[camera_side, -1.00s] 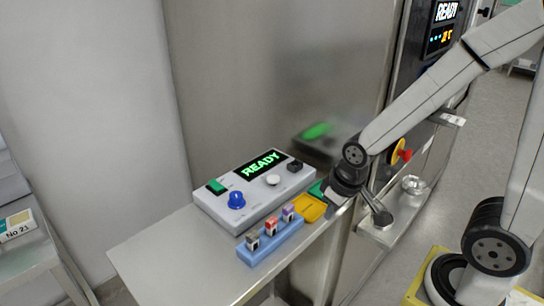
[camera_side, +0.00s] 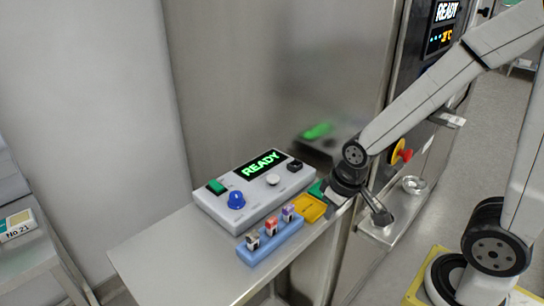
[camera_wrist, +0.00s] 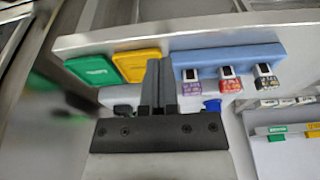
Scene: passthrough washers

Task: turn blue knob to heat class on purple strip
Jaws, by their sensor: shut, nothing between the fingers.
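The blue knob (camera_side: 236,200) stands on the left part of a grey control box; its pointer setting is too small to read. In the wrist view a bit of the blue knob (camera_wrist: 212,105) shows below the rack. The purple strip (camera_side: 288,214) stands in the blue rack (camera_side: 262,254), at the end nearer my gripper. In the wrist view the purple strip (camera_wrist: 192,87) shows small print that I cannot read. My gripper (camera_side: 329,196) is shut and empty, beside the yellow tray, right of the box and rack. Its fingers also show in the wrist view (camera_wrist: 161,70).
The box display (camera_side: 264,164) reads READY. The box also has a green switch (camera_side: 216,187), a white button (camera_side: 273,180) and a black knob (camera_side: 295,166). Red (camera_side: 271,226) and dark (camera_side: 252,241) strips share the rack. A yellow tray (camera_side: 309,208) and green tray (camera_wrist: 91,68) lie nearby. The shelf's front left is clear.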

